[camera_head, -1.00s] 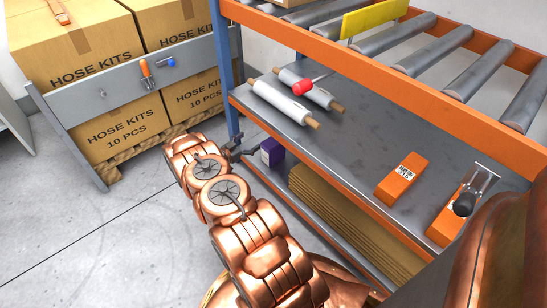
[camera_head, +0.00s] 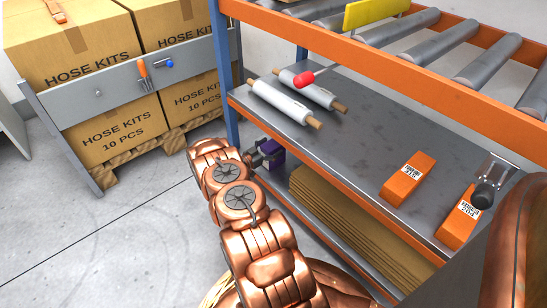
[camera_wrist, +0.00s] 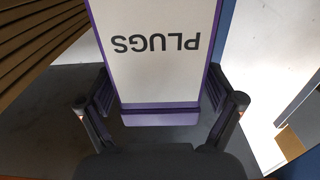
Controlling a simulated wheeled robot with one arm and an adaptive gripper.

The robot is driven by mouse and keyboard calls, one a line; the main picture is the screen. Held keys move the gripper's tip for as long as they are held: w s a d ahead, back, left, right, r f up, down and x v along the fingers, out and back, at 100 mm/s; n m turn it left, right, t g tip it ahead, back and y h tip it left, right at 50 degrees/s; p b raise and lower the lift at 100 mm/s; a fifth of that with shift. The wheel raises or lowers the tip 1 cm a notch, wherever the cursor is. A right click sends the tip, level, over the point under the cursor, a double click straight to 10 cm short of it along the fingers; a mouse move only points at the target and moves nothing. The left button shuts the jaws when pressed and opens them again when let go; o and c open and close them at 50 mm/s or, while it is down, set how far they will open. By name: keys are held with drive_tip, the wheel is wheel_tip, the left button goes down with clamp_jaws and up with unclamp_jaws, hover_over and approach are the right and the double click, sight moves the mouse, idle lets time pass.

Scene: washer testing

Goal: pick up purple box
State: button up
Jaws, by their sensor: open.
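The purple box (camera_head: 270,151) stands on the lower shelf, just inside its left end, partly hidden behind my gripper in the head view. In the wrist view the purple box (camera_wrist: 160,60) shows a white face with the word PLUGS upside down and purple edges. My gripper (camera_head: 262,158) is at the box, reaching under the upper shelf. In the wrist view my gripper (camera_wrist: 160,108) is open, with one finger on each side of the box. I cannot tell whether the fingers touch it.
Flat cardboard (camera_head: 345,225) is stacked on the lower shelf beside the box. The blue rack post (camera_head: 224,80) and the orange-edged middle shelf (camera_head: 345,150) are close to my arm. Orange boxes (camera_head: 408,179) and white rolls (camera_head: 285,101) lie on that shelf. Floor at left is clear.

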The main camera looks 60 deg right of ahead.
drive_tip(key=shift+s+d, duration=0.1)
drive_tip(key=shift+d, duration=0.45)
drive_tip(key=c, duration=1.5)
